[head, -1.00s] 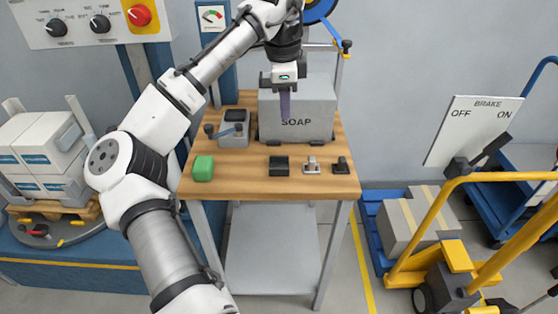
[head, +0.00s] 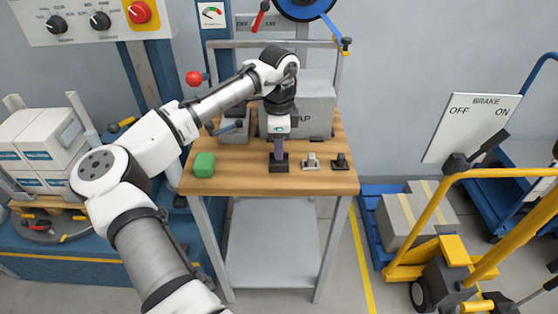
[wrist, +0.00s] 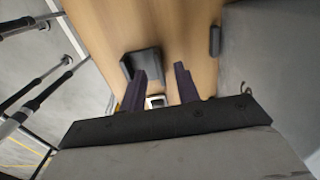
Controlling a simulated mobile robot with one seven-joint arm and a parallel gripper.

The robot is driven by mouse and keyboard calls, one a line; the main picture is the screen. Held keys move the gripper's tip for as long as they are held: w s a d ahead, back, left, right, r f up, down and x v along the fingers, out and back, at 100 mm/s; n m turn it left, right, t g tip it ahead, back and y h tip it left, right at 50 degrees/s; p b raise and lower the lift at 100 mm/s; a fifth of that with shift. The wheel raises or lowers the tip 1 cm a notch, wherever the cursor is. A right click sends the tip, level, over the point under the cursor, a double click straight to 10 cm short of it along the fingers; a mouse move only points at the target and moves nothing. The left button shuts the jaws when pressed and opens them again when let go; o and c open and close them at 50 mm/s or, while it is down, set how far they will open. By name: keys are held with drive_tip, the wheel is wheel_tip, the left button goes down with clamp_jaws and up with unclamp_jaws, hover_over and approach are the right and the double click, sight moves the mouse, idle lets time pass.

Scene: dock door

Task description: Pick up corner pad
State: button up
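The corner pad appears to be the black angled piece (head: 279,166) near the front of the wooden bench, between the green block and a small metal fitting. In the wrist view the black pad (wrist: 138,64) lies on the wood, by the tip of the left finger. My gripper (head: 279,153) points down just above the pad in the head view. I cannot tell whether a finger touches the pad.
On the bench (head: 232,182) stand a green block (head: 204,164), a metal fitting (head: 311,162), a dark fitting (head: 340,162) and a grey device (head: 235,133). The grey SOAP box (head: 318,110) stands close behind. A yellow-railed cart (head: 440,250) is at right.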

drive_tip(key=shift+f, duration=0.8)
clamp_jaws()
drive_tip(key=shift+d+r, duration=0.1)
